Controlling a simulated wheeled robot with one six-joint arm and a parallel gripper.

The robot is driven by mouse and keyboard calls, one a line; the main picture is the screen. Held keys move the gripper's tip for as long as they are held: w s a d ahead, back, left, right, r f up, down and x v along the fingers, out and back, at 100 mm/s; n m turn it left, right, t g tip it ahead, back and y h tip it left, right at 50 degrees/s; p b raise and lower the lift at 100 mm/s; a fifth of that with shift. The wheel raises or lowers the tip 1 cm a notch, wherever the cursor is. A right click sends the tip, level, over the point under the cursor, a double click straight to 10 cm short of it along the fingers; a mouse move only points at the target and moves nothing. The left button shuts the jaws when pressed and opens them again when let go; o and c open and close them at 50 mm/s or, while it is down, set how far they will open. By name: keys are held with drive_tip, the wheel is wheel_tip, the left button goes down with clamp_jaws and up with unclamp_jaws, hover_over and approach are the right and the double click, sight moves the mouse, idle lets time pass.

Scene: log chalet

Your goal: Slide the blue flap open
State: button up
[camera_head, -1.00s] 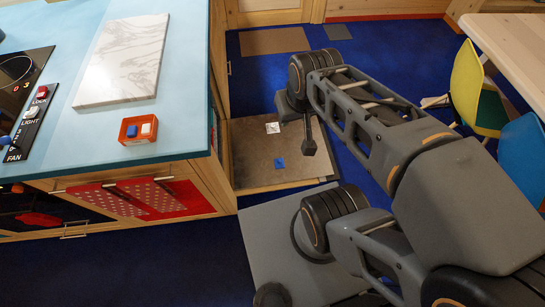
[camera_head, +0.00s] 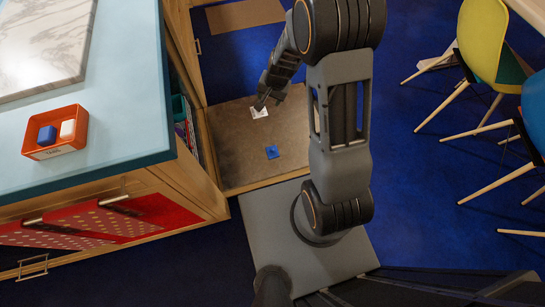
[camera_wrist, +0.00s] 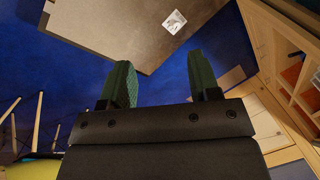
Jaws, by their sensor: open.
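A small blue square piece (camera_head: 272,152), the only thing like a blue flap I see, lies on a brown panel (camera_head: 240,165) beside the counter. It is too small to tell whether it is open or shut. A white square with a dark mark (camera_head: 259,112) lies farther back on the panel. It also shows in the wrist view (camera_wrist: 174,22). My gripper (camera_head: 263,99) appears beside the white square, beyond the blue piece; its height is unclear. In the wrist view my gripper (camera_wrist: 158,58) has its green fingers apart with nothing between them. The blue piece is outside that view.
A blue counter (camera_head: 130,90) with red drawer fronts (camera_head: 90,220) stands left of the panel. An orange box (camera_head: 58,133) with blue and white blocks and a marble board (camera_head: 40,45) sit on it. Chairs (camera_head: 485,40) stand right. Blue floor (camera_head: 425,170) lies open between.

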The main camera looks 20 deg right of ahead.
wheel_tip(320, 180, down, 16)
drive_tip(key=w+d+m+b, duration=0.1)
drive_tip(key=m+b, duration=0.1)
drive_tip(key=b, duration=0.2)
drive_tip(key=m+g+h+b, duration=0.1)
drive_tip(key=m+b, duration=0.1)
drive_tip(key=b, duration=0.2)
approach(273, 148)
drive_tip(key=f+b, duration=0.2)
drive_tip(key=f, duration=0.1)
drive_tip(key=f+b, duration=0.1)
drive_tip(key=f, duration=0.3)
drive_tip(key=w+a+f+b, duration=0.1)
drive_tip(key=f+b, duration=0.1)
drive_tip(key=f, duration=0.1)
drive_tip(key=shift+f+b, duration=0.2)
drive_tip(key=shift+b, duration=0.15)
drive_tip(key=shift+c, duration=0.2)
clamp_jaws()
